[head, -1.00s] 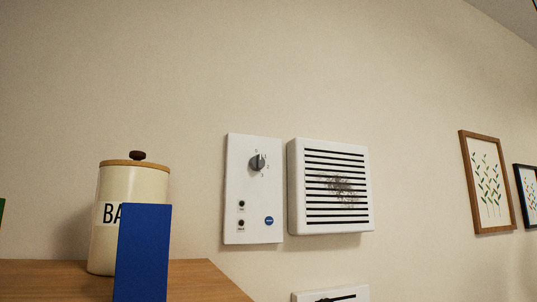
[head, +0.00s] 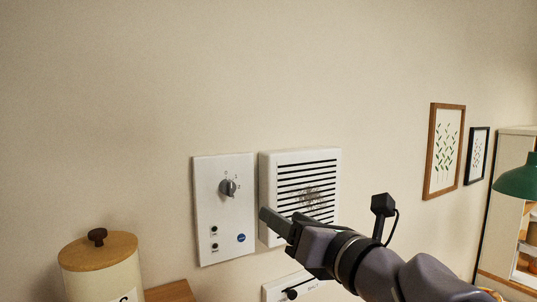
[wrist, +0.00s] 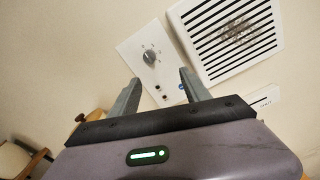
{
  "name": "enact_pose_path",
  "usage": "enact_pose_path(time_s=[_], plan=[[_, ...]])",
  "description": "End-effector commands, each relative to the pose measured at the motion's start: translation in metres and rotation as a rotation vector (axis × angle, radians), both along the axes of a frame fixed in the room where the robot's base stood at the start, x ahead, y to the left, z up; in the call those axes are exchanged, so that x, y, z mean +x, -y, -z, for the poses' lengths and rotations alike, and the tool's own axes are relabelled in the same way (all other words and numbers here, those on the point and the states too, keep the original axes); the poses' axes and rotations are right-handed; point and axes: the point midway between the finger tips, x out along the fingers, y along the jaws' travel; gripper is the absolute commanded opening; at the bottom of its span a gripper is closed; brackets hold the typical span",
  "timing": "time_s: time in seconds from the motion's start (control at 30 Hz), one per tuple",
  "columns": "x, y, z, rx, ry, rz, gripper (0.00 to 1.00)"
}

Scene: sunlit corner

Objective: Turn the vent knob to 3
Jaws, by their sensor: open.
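The vent knob (head: 228,188) is a small grey dial on a white wall panel (head: 208,225), with numbers around its right side. The knob also shows in the wrist view (wrist: 149,57), above and ahead of my fingers. Its exact setting is too small to read. My gripper (head: 272,222) is in front of the wall, below and to the right of the knob and apart from it. In the wrist view my gripper (wrist: 158,90) has its two fingers spread with nothing between them.
A white vent grille (head: 320,165) with a dark smudge is right of the panel. Two small black buttons and a blue round mark (head: 241,238) are low on the panel. A lidded canister (head: 100,280) stands at lower left. A green lamp (head: 518,178) is far right. The wall above is clear.

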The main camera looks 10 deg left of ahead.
Motion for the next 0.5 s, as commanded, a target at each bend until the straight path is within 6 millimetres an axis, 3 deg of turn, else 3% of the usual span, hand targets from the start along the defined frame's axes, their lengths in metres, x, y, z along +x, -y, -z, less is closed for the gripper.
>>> enact_pose_path(time_s=[0.03,0.2,0.5], plan=[[-0.002,-0.008,-0.013,-0.053,0.039,-0.037,0.55],[0.004,-0.024,-0.011,-0.109,0.083,-0.08,0.55],[0.06,-0.073,-0.011,-0.104,0.078,-0.078,0.55]])
